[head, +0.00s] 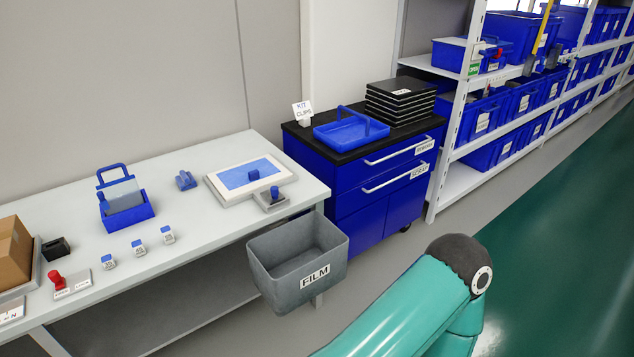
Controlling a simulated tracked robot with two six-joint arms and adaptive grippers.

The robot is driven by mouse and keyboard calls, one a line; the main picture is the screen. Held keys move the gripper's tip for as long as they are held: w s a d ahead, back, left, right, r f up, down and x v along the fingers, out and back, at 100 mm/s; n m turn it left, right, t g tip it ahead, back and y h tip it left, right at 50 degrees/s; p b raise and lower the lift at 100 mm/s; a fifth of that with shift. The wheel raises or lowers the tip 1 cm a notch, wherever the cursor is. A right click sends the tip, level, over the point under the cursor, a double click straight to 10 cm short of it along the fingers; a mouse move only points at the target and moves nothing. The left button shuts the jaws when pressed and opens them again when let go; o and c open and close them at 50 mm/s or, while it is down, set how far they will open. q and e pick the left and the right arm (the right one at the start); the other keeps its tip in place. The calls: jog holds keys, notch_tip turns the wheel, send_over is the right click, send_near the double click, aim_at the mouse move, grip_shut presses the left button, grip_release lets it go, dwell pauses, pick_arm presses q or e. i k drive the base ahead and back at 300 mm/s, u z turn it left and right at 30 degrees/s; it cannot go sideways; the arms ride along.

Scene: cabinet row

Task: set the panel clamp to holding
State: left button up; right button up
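A white framed panel with a blue centre (227,181) lies on the white bench at its right end. A small blue knob (253,175) stands on the panel's blue area. At the panel's front right corner sits a small grey plate (268,205) with a dark blue knob (275,192); this may be the panel clamp, but its setting cannot be read. One of my teal arms shows at the lower right, well apart from the panel. Neither of my grippers is in view.
The bench (190,230) also bears a blue holder (128,213), several small labelled blocks, a red lever (57,280) and a cardboard box (14,255). A grey FILM bin (262,270) hangs at its front edge. A blue cabinet (340,185) and shelving stand right.

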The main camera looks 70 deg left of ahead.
aim_at(272, 195)
jog(key=z, duration=0.2)
jog(key=i, duration=0.9)
jog(key=u, duration=1.9)
jog(key=i, duration=0.25)
jog(key=u, duration=2.05)
jog(key=k, duration=0.4)
jog(key=u, duration=0.5)
jog(key=i, duration=1.45)
jog(key=z, duration=0.35)
